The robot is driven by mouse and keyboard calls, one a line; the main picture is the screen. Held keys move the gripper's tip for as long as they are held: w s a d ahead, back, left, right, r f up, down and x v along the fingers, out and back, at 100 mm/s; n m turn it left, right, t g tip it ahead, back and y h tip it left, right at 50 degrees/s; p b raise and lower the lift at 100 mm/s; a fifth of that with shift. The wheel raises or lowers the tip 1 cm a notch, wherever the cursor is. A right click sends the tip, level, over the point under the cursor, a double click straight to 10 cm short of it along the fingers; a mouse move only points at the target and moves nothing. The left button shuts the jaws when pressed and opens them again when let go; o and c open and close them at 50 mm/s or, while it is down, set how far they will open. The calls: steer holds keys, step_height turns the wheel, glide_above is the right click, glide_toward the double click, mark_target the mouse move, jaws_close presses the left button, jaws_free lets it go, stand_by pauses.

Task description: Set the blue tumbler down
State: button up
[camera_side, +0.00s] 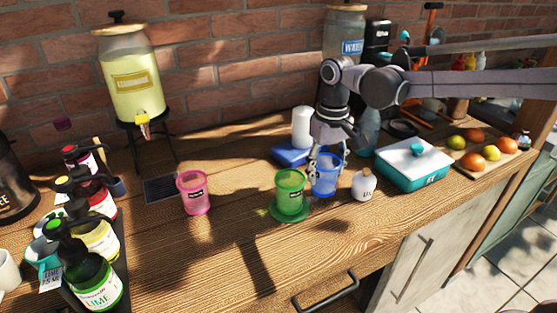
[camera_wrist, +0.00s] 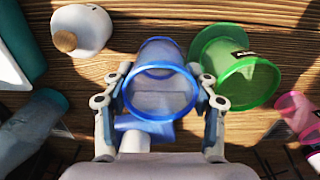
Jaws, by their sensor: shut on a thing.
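The blue tumbler (camera_side: 325,180) is clear blue plastic and looks empty. My gripper (camera_side: 314,168) is shut on it, and it stands upright at the wooden table; I cannot tell whether its base touches the wood. In the wrist view the blue tumbler (camera_wrist: 160,80) sits between the two fingers of my gripper (camera_wrist: 165,100). The green tumbler (camera_side: 289,192) stands on a green coaster (camera_side: 290,213) just left of the blue one. It also shows close beside the right finger in the wrist view (camera_wrist: 245,75).
A pink tumbler (camera_side: 194,192) stands further left. A white corked jar (camera_side: 364,185) stands close right of the blue tumbler, with a teal ice box (camera_side: 413,172) beyond it. A blue object (camera_side: 291,153) lies behind. The table front is clear.

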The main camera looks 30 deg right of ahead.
steer(key=shift+f, duration=1)
steer(key=shift+f, duration=0.15)
steer(key=o, duration=0.9)
steer(key=shift+c, duration=0.2)
step_height(320, 180, up, 12)
steer(key=s+d+f+t, duration=0.3)
steer(key=s+d, duration=0.3)
steer(key=s, duration=0.2)
steer(key=s+d+f+t, duration=0.3)
steer(key=s+d+f, duration=0.2)
steer(key=s, duration=0.4)
steer(key=shift+d+f+t, duration=0.3)
steer(key=shift+d+t, duration=0.05)
steer(key=shift+t, duration=0.05)
steer(key=shift+o, duration=0.5)
steer(key=shift+s+d+f, duration=0.15)
steer(key=shift+s+f, duration=0.15)
steer(key=shift+f, duration=0.05)
